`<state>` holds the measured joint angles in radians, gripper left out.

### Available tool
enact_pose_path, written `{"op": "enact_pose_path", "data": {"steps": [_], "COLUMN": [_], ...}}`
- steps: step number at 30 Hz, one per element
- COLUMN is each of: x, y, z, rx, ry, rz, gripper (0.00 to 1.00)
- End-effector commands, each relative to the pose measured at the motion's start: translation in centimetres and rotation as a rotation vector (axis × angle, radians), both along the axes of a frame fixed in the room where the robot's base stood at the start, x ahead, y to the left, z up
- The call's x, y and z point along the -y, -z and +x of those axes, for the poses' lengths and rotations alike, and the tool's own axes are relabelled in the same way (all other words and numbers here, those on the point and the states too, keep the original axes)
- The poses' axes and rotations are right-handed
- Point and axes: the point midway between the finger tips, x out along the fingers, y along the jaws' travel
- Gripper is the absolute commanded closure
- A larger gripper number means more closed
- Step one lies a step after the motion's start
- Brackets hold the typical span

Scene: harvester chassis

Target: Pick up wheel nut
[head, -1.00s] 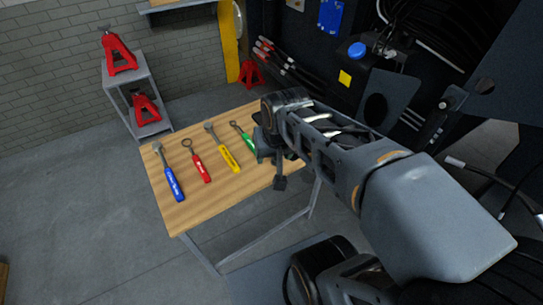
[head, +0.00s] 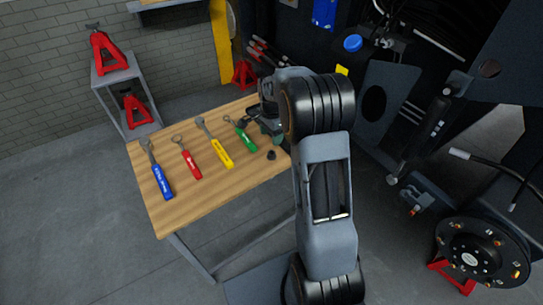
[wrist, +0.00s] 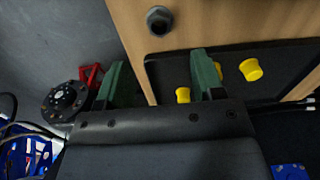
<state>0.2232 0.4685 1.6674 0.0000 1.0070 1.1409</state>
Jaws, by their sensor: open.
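The wheel nut (head: 271,155) is a small dark piece on the right part of the wooden table (head: 190,205). In the wrist view the nut (wrist: 159,19) shows as a grey ring-like piece near the top edge, on the wood. My gripper (wrist: 160,80) is open, with its two green fingers spread and nothing between them. The nut lies beyond the fingertips, roughly in line with the gap. In the head view my gripper (head: 268,125) is over the table's back right side, partly hidden by my arm.
Blue (head: 161,180), red (head: 188,160), yellow (head: 218,146) and green (head: 241,133) handled tools lie left of the nut. A dark tray (wrist: 165,68) holds yellow pieces (wrist: 251,69). A wheel hub (head: 482,255) stands at lower right. Red jacks (head: 107,52) stand on a shelf at left.

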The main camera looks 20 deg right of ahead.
Motion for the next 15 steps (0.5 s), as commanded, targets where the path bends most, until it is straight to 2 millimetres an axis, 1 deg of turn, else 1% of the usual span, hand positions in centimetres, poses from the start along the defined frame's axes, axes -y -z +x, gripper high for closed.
{"op": "enact_pose_path", "data": {"steps": [1, 6, 13, 15], "x": [0.0, 0.0, 0.0, 0.0], "y": [1.0, 3.1, 4.3, 5.0], "z": [-0.1, 0.0, -0.1, -0.1], "rx": [-0.003, -0.001, 0.0, -0.002], "ry": [-0.001, -0.002, -0.003, -0.003], "rz": [0.0, 0.0, 0.0, 0.001], "gripper": [0.38, 0.38, 0.38, 0.38]}}
